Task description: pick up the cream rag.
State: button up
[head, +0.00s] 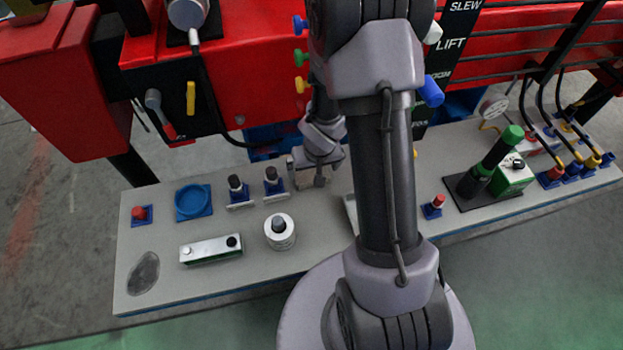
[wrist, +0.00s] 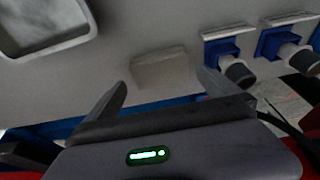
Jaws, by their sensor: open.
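The cream rag (wrist: 160,70) shows in the wrist view as a pale, folded, block-like piece lying flat on the grey bench top (head: 325,235). My gripper (wrist: 163,92) is open, with one finger to each side of the rag in the picture. The rag appears just beyond the fingertips, and nothing is held. In the head view my gripper (head: 318,172) is low over the back part of the bench. There it largely hides the rag. I cannot tell whether the fingers touch the bench.
Two black-capped parts in blue holders (head: 254,187) stand close left of my gripper. A blue round dish (head: 193,201), a white-and-green box (head: 211,250) and a silver cylinder (head: 280,232) are further left and forward. A light-rimmed tray (wrist: 48,48) is near. Red machinery (head: 245,90) rises behind.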

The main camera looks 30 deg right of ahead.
aim_at(311, 174)
jog(key=b+x, duration=0.2)
jog(key=x, duration=0.2)
jog(key=shift+w, duration=0.1)
jog(key=shift+r, duration=0.25)
jog(key=c, duration=1.1)
